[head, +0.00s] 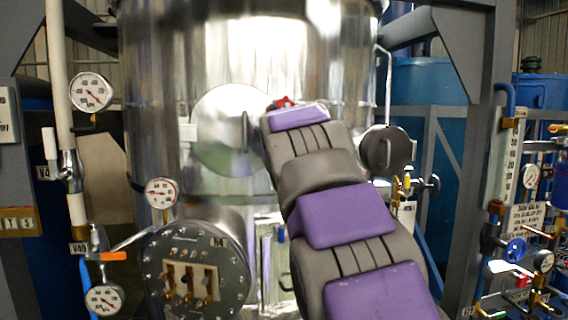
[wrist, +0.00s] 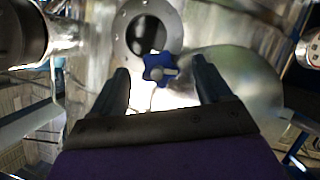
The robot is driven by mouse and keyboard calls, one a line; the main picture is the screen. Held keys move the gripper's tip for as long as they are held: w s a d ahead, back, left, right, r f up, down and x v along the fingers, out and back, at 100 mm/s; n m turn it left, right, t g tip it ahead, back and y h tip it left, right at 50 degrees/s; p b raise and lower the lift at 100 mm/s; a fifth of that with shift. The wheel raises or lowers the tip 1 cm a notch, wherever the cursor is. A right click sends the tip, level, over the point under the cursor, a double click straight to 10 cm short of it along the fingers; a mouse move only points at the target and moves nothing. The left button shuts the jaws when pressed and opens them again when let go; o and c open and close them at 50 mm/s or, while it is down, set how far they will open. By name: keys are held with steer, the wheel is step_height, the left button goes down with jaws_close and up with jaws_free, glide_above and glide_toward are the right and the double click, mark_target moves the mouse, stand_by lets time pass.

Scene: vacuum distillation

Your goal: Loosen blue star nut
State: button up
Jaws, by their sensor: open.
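The blue star nut (wrist: 156,66) shows in the wrist view, with a pale stud or bolt at its centre. It sits at the lower edge of a round flanged port on the shiny metal vessel. My gripper (wrist: 161,72) is open, with one dark finger on each side of the nut and a visible gap to each. I cannot tell how far the nut lies beyond the fingertips. In the head view my purple and grey arm reaches up toward the steel vessel (head: 180,80). My fingers and the blue nut cannot be made out there.
A round flange with valves (head: 194,270) stands at the lower left of the vessel. Gauges (head: 91,92) and an orange-handled valve (head: 106,256) are at left. A blue handwheel (head: 515,249) and piping are at right. Grey frame posts stand on both sides.

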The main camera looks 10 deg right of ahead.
steer(key=b+v, duration=0.1)
steer(key=v, duration=1.2)
steer(key=shift+a, duration=0.25)
steer(key=shift+s, duration=0.1)
